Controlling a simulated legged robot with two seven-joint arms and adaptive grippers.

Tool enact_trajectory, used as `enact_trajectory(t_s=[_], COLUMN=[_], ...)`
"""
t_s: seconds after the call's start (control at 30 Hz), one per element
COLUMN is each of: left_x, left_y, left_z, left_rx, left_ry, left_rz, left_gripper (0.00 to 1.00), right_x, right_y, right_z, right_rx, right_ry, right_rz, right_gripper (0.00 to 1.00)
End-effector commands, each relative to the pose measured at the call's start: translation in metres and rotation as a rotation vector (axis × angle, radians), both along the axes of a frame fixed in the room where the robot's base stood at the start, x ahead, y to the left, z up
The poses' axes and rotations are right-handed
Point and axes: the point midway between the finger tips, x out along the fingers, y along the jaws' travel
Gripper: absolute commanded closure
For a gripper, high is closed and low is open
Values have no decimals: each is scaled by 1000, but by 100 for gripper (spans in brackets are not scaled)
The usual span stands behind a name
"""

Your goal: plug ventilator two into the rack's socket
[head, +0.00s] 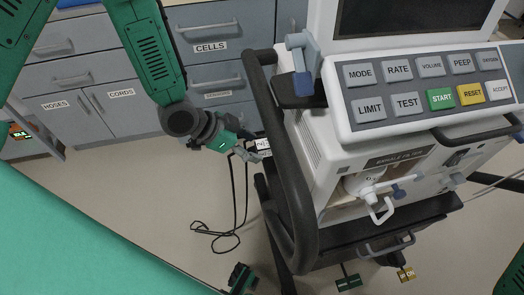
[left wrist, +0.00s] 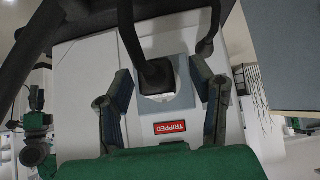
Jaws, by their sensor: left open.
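A ventilator (head: 390,150) stands on a dark-framed cart at the right in the head view; no number is readable on it. My left gripper (head: 256,150) is at the cart's left side. In the left wrist view my left gripper (left wrist: 163,88) is open, one finger on each side of a black plug (left wrist: 157,76) with its cord. The plug is against a pale plate on a light panel; I cannot tell how deep it sits or whether the fingers touch it. A red TRIPPED label (left wrist: 170,127) is beside it. I cannot identify the rack's socket.
A black cord (head: 232,235) hangs by the cart and loops on the floor (head: 170,205). Grey drawers (head: 110,85) line the back wall. The cart's black handle (head: 290,170) is close to my left gripper.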

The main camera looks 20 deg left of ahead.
Motion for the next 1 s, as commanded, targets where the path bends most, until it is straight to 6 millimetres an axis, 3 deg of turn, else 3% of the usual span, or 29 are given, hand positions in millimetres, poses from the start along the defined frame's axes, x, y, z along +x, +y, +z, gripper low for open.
enact_trajectory(t_s=[0.77, 0.9, 1.0], left_x=[0, 1, 1], left_y=[-2, -2, -2], left_z=[-1, -1, 0], left_rx=[0, 2, 3], left_ry=[0, 0, -2], left_rz=[0, 0, 1], left_gripper=[50, 99, 100], right_x=[0, 0, 0], right_y=[0, 0, 0], right_z=[3, 3, 3], right_rx=[0, 0, 0], right_ry=[0, 0, 0], right_rz=[0, 0, 0], right_gripper=[60, 60, 60])
